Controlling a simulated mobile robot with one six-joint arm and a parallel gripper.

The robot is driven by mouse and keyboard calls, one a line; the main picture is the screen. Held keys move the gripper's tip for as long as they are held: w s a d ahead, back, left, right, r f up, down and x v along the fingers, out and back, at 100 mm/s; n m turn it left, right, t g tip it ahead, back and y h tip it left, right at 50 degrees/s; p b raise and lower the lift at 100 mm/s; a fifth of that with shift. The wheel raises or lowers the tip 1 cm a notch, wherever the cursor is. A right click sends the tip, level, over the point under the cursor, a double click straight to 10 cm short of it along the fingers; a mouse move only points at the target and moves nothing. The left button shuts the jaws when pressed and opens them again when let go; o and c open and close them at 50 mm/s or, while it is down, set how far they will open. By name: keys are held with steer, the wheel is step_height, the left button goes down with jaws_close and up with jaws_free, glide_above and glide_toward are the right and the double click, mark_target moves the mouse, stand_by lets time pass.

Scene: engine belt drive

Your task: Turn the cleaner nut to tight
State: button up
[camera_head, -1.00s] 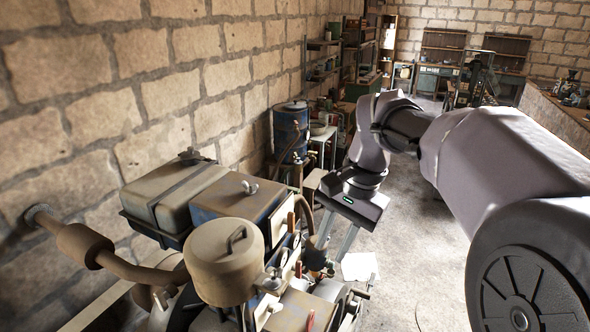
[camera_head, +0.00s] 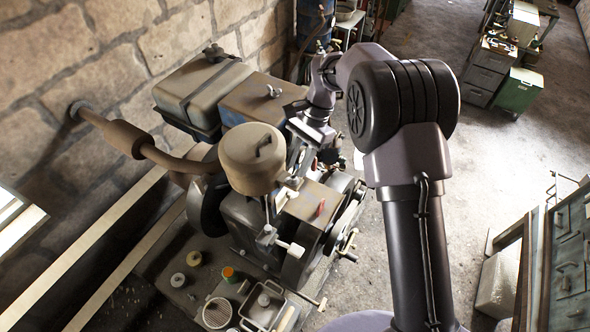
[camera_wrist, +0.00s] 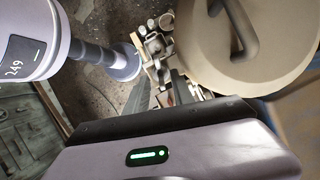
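The round tan cleaner canister (camera_head: 252,158) has a dark bar handle on top and stands on the engine. In the wrist view the canister (camera_wrist: 212,62) fills the upper right. A small pale clamp-like fitting (camera_head: 291,184) sits at its right side; I cannot tell whether this is the cleaner nut. My gripper (camera_head: 297,164) points down just right of the canister. In the wrist view the two dark fingers of my gripper (camera_wrist: 163,80) are apart, pointing at small metal fittings (camera_wrist: 156,50) beside the canister. Nothing is visibly held. Contact with the fittings cannot be told.
An exhaust pipe (camera_head: 128,138) runs left to the wall. A wheel (camera_head: 345,215) is at the engine's right. The floor (camera_head: 500,140) at right is open.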

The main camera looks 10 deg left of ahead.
mark_target(293, 177)
steer(key=shift+x, duration=1.65)
jaws_close()
steer(key=shift+m+b, duration=0.3)
steer(key=m+b, duration=0.1)
steer(key=b, duration=0.1)
steer(key=m+y+b, duration=0.1)
steer(key=shift+d+f+m+t+b, duration=0.1)
steer(key=shift+f+m+t+b, duration=0.2)
steer(key=shift+t+b, duration=0.1)
steer(key=m+b, duration=0.2)
steer(key=m+t+y+b, duration=0.1)
steer(key=m+b, duration=0.1)
steer(key=b, duration=0.1)
steer(key=shift+s+r+m, duration=0.15)
steer(key=shift+s+m, duration=0.05)
steer(key=shift+m, duration=0.1)
steer(key=m+t+b, duration=0.1)
steer(key=m+b, duration=0.1)
steer(key=m, duration=0.1)
steer(key=shift+s+d+r+t+b, duration=0.1)
steer(key=shift+t+b, duration=0.2)
steer(key=shift+t, duration=0.1)
steer(key=shift+s+r+m+t+b, duration=0.1)
steer(key=shift+m+t+b, duration=0.3)
steer(key=shift+m, duration=0.6)
steer(key=shift+s+m+t+b, duration=0.1)
steer(key=shift+m+t+b, duration=0.25)
steer(key=shift+m, duration=0.65)
